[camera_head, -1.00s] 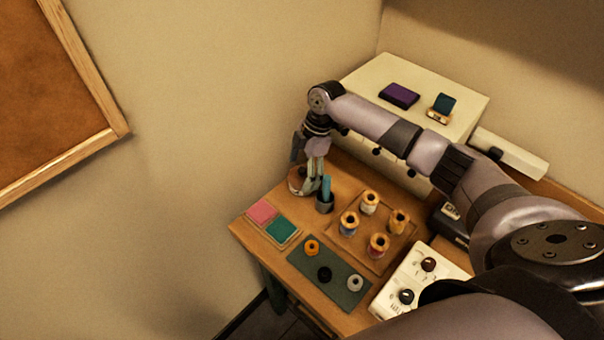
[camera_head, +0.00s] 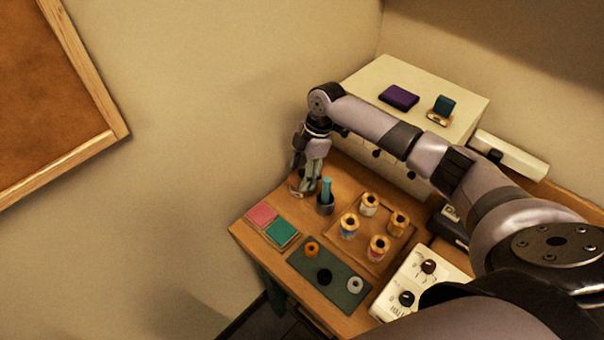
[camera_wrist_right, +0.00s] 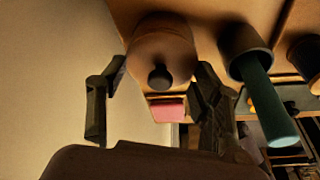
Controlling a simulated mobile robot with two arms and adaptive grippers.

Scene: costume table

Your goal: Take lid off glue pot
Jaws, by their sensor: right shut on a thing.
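The round tan glue pot (camera_head: 297,189) stands near the far left corner of the table, partly hidden behind my gripper. In the right wrist view its lid (camera_wrist_right: 160,50) shows from above, with a dark round knob (camera_wrist_right: 159,77) in the middle. My right gripper (camera_head: 307,187) points down at the pot. Its two fingers (camera_wrist_right: 155,88) are on either side of the lid, shut on it by its edges, with the knob between them. The lid looks seated on the pot; I cannot see any gap. My left gripper is not in view.
A dark cup (camera_head: 325,206) with a blue stick (camera_head: 326,189) stands close right of the pot. Pink (camera_head: 262,214) and green (camera_head: 281,231) pads lie in front. A tray (camera_head: 372,262) holds several spools. A white cabinet (camera_head: 440,95) stands behind.

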